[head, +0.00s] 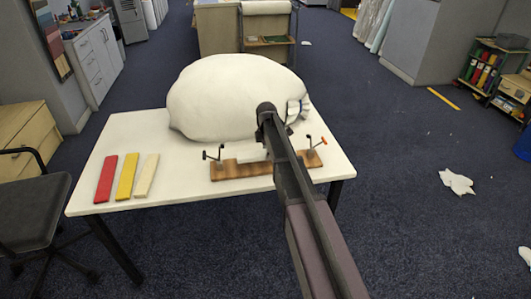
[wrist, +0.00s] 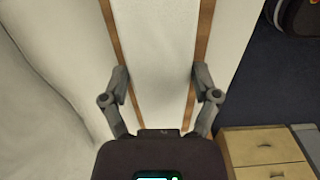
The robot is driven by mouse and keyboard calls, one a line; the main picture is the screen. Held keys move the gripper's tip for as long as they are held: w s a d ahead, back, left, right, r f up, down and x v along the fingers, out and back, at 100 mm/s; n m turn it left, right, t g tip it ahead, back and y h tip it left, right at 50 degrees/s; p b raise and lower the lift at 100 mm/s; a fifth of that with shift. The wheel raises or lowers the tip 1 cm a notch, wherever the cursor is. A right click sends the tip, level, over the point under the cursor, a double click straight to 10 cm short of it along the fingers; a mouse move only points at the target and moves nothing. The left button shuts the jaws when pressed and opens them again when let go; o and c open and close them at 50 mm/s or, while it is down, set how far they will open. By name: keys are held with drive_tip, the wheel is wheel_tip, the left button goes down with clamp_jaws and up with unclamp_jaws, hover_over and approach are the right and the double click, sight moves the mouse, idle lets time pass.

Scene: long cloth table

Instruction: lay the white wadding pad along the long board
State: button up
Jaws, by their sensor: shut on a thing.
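The white wadding pad (wrist: 158,45) runs lengthwise between the two fingers of my gripper (wrist: 161,80) in the wrist view. My gripper is shut on it. The long brown board (wrist: 205,25) shows as a narrow strip along both sides of the pad. In the head view the board (head: 230,171) lies across the front of the table, and part of the pad (head: 252,157) shows pale along it. I cannot tell whether the pad touches the board. My arm hides the gripper's fingers and the board's middle in the head view.
A large white rounded bundle (head: 225,95) fills the table's back. Clamps with handles stand near the board's left (head: 213,155) and right (head: 314,150) ends. Red (head: 105,178), yellow (head: 127,177) and cream (head: 147,175) strips lie on the white table (head: 185,182) at left.

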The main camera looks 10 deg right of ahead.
drive_tip(key=shift+f+b, duration=1.25)
drive_tip(key=shift+f, duration=0.25)
drive_tip(key=o, duration=0.8)
drive_tip(key=shift+o, duration=0.2)
drive_tip(key=shift+r, duration=0.15)
